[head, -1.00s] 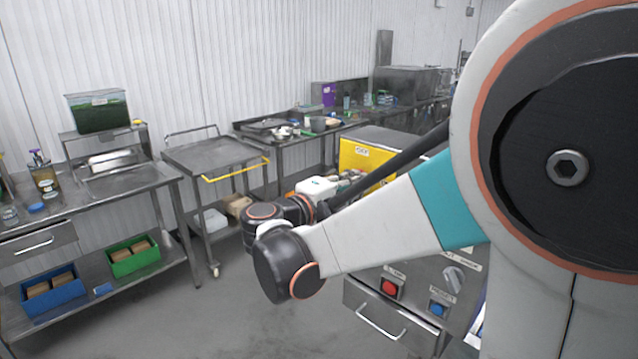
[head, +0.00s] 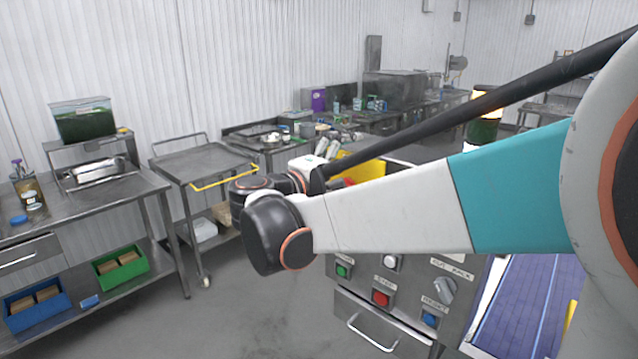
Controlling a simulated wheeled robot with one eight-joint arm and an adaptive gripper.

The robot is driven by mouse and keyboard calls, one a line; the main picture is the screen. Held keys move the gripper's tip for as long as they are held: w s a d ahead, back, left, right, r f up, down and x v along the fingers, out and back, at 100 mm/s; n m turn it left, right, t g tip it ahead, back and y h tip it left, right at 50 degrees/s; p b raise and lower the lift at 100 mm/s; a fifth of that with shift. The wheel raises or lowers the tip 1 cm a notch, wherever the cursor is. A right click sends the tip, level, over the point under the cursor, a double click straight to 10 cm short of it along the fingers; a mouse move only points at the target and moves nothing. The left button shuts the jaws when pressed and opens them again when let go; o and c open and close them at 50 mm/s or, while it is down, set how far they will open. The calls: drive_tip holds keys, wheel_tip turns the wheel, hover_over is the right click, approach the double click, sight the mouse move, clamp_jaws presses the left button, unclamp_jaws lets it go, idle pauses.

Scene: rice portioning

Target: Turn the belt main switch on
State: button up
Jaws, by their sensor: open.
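The control panel (head: 400,268) is on the front of the steel machine at lower centre right in the head view. Its grey rotary knob (head: 445,290) sits under a label too blurred to read fully; it looks like the belt main switch. The knob's grip is tilted, and I cannot tell which position it marks. My gripper (head: 328,148) is small and partly hidden behind my wrist, beyond my bent arm. It is open, above and left of the panel and apart from the knob. I see nothing held in it.
Beside the knob are a red stop button (head: 381,298), a green button (head: 343,271), a white button (head: 390,262) and a blue reset button (head: 429,319). A blue belt (head: 525,305) lies right. A cart (head: 205,165) stands left. The floor (head: 250,320) before the panel is clear.

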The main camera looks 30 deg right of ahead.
drive_tip(key=r, duration=0.4)
drive_tip(key=shift+w+a, duration=0.15)
drive_tip(key=shift+w, duration=0.25)
drive_tip(key=shift+a+r+t, duration=0.2)
drive_tip(key=shift+r+t, duration=0.1)
drive_tip(key=f, duration=0.2)
drive_tip(key=s+f+y, duration=0.1)
drive_tip(key=shift+s+a+f+g, duration=0.1)
drive_tip(key=shift+a+f+g, duration=0.2)
drive_tip(key=shift+g, duration=0.1)
drive_tip(key=shift+c, duration=0.5)
drive_tip(key=shift+s+a, duration=0.2)
drive_tip(key=shift+a, duration=0.3)
drive_tip(key=shift+c, duration=0.2)
drive_tip(key=s+a, duration=0.2)
drive_tip(key=shift+s+a+r, duration=0.15)
drive_tip(key=shift+a+r, duration=0.2)
drive_tip(key=shift+a, duration=0.05)
drive_tip(key=c, duration=0.8)
drive_tip(key=shift+a+f, duration=0.1)
drive_tip(key=shift+c, duration=1)
drive_tip(key=f+p+v, duration=0.1)
drive_tip(key=v, duration=1.1)
drive_tip(key=shift+f, duration=0.55)
